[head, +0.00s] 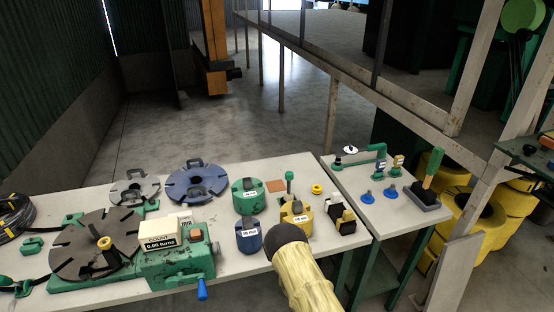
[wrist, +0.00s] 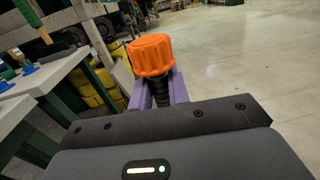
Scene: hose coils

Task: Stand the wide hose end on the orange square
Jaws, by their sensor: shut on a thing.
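The orange square (head: 275,185) lies flat on the main table in the head view, between a green cylinder block and a small green-topped post. In the wrist view, my gripper (wrist: 160,90) has its two purple fingers shut around the black ribbed neck of a hose end (wrist: 151,55). Its broad ribbed orange head sticks out beyond the fingers. The held piece is over the floor side of the tables in that view, apart from any surface. My gripper and the hose end do not show in the head view. The lower neck is hidden behind the gripper body.
On the main table (head: 105,200), green (head: 248,203), blue (head: 249,241) and yellow blocks stand near the square, with a yellow ring (head: 317,188) to its right. A side table (head: 355,180) holds green-handled tools. A metal railing runs behind.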

